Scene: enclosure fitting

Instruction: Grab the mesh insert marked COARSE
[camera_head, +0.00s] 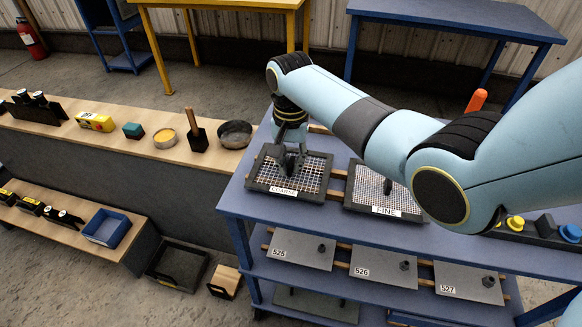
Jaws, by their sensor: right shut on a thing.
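The mesh insert marked COARSE (311,178) is a black-framed wire grid. It lies on wooden strips on the top of the blue shelf unit, at its left end. My right gripper (291,165) is above the middle of this insert and shut on a part there, apparently its knob, which the fingers hide. The arm comes in from the right. The mesh insert marked FINE (363,187) lies to the right on the same top, with a dark knob, partly hidden by my arm. My left gripper is not in view.
Grey plates 525 (300,249), 526 (383,266) and 527 (468,283) lie on the shelf below. A wooden bench (140,140) at the left holds a metal bowl (235,134), a yellow tin (165,138) and a brush (196,132). Yellow-topped buttons stand at the right.

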